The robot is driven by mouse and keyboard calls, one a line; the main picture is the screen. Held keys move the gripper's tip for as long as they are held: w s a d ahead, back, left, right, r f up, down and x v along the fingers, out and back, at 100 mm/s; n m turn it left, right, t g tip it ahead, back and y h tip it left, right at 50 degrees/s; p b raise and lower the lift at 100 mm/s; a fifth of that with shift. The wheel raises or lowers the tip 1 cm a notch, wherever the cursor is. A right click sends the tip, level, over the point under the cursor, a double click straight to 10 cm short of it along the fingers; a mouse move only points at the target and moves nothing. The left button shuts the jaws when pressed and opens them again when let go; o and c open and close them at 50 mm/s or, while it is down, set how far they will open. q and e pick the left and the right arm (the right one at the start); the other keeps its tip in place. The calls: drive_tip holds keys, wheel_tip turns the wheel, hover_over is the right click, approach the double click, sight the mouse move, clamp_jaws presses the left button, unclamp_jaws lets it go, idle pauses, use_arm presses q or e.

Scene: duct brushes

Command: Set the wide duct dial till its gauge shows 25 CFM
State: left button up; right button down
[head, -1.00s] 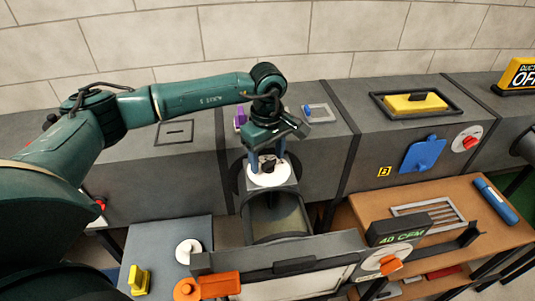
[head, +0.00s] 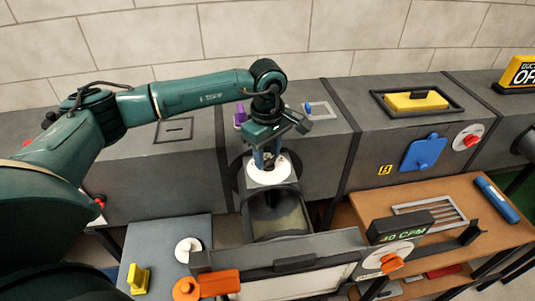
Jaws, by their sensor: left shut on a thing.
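A white round dial (head: 266,172) with a small dark knob sits on top of the stubby duct piece in the middle. My left gripper (head: 267,157) points down at this dial and is shut on its knob, which the fingers mostly hide. The gauge (head: 402,228) is a black box with green digits at the right. Its digits are dim and tilted and seem to read 30 CFM. My right gripper is not in view.
A second white dial with an orange knob (head: 392,263) is below the gauge. A grey table (head: 165,235) holds a yellow piece, a white disc and orange parts. A wooden bench (head: 480,225) carries a grille and a blue cylinder. A blue flap (head: 423,153) is on the duct behind.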

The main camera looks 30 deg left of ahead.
use_arm(q)
drive_tip(key=shift+n+b, duration=0.6)
drive_tip(key=shift+n, duration=0.4)
drive_tip(key=shift+s+n, duration=0.1)
drive_tip(key=shift+n, duration=0.5)
drive_tip(key=shift+n+b, duration=0.5)
drive_tip(key=shift+n, duration=0.1)
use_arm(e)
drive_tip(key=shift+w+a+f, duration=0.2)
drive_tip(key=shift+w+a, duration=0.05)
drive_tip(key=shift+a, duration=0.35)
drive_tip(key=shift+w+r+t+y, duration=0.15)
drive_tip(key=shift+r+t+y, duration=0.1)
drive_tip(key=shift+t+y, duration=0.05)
use_arm(q)
drive_tip(key=o, duration=0.6)
drive_tip(key=shift+c, duration=0.2)
drive_tip(key=o, duration=0.4)
drive_tip(key=shift+o, duration=0.2)
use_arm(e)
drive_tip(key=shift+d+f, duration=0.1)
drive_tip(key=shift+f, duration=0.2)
use_arm(q)
drive_tip(key=shift+r, duration=0.1)
